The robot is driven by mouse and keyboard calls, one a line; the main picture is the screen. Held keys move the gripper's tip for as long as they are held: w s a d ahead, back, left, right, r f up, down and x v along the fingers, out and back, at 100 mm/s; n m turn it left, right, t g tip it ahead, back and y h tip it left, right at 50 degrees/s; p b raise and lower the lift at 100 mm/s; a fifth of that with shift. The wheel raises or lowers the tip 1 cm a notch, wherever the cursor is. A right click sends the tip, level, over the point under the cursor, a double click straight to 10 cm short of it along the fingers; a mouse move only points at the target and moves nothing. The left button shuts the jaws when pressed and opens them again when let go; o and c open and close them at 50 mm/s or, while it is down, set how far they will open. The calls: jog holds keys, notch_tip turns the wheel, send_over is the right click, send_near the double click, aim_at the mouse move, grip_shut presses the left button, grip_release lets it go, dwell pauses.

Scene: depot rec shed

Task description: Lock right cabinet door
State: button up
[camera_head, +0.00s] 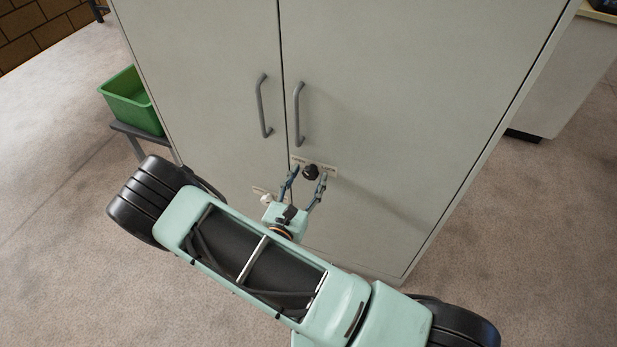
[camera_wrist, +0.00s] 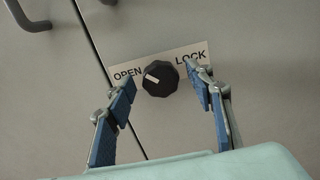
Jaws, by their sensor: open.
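The right cabinet door (camera_head: 400,110) is closed, flush with the left door (camera_head: 205,80). On it is a black round knob (camera_head: 310,172) on a pale plate (camera_wrist: 190,56). In the wrist view the plate reads OPEN at left and LOCK at right, and the knob (camera_wrist: 160,79) has a white mark pointing up-left toward OPEN. My gripper (camera_head: 307,180) is open in front of the knob. In the wrist view its two blue-padded fingers (camera_wrist: 160,90) stand to the left and right of the knob, apart from it as far as I can see. Nothing is held.
Each door has a grey bar handle, left (camera_head: 263,105) and right (camera_head: 298,114), above the knob. A second, pale knob (camera_head: 266,199) sits lower on the left door, partly behind my gripper. A green bin (camera_head: 132,100) stands on a stand at left. Carpet (camera_head: 530,230) is clear at right.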

jog(key=shift+w+d, duration=0.15)
jog(key=shift+w, duration=0.15)
grip_shut()
dwell(0.3)
